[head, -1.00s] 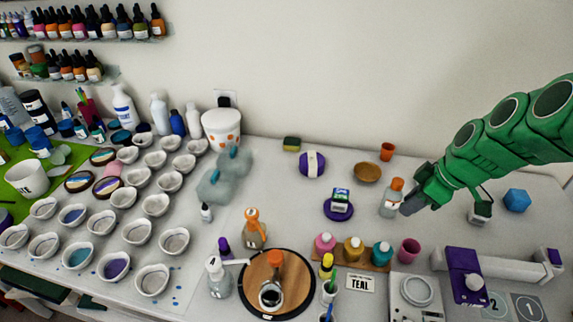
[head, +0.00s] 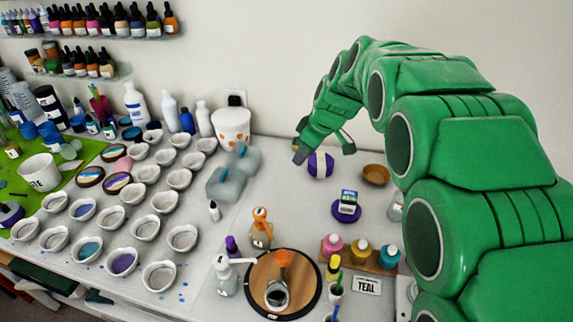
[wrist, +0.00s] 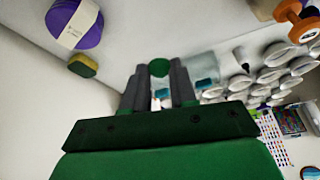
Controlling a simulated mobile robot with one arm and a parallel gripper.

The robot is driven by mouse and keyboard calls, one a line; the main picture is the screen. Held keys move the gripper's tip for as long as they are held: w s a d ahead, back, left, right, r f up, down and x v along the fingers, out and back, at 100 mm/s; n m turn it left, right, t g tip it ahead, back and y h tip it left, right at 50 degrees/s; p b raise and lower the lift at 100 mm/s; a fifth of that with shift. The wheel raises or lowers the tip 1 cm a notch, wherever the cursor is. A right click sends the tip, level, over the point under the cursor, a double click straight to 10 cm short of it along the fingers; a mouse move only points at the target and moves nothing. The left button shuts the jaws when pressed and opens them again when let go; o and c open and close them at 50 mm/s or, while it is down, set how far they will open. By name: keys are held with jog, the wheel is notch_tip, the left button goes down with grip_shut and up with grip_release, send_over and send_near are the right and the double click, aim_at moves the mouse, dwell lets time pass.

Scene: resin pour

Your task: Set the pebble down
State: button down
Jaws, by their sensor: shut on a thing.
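In the wrist view a small round green pebble (wrist: 158,67) sits between the tips of my gripper's two grey fingers. My gripper (wrist: 158,80) is shut on it. The pebble cannot be made out in the head view. The surface below is a white table (head: 300,220).
Many white bowls (head: 145,228) fill the left. A brown bowl (head: 376,174) stands to the right.

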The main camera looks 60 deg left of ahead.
jog(key=shift+s+a, duration=0.65)
jog(key=shift+a, duration=0.05)
send_over(285, 164)
jog(key=d, duration=0.2)
jog(key=shift+w+a+f, duration=0.15)
jog(key=shift+w+f, duration=0.05)
jog(key=shift+f, duration=2.2)
jog(key=shift+w+a+f, duration=0.1)
jog(key=shift+w+f, duration=0.05)
jog(key=shift+f, duration=2.2)
jog(key=shift+a+f, duration=0.1)
jog(key=shift+f, duration=0.1)
jog(key=shift+w+a+f, duration=0.1)
jog(key=shift+f, duration=1.5)
jog(key=shift+f, duration=0.1)
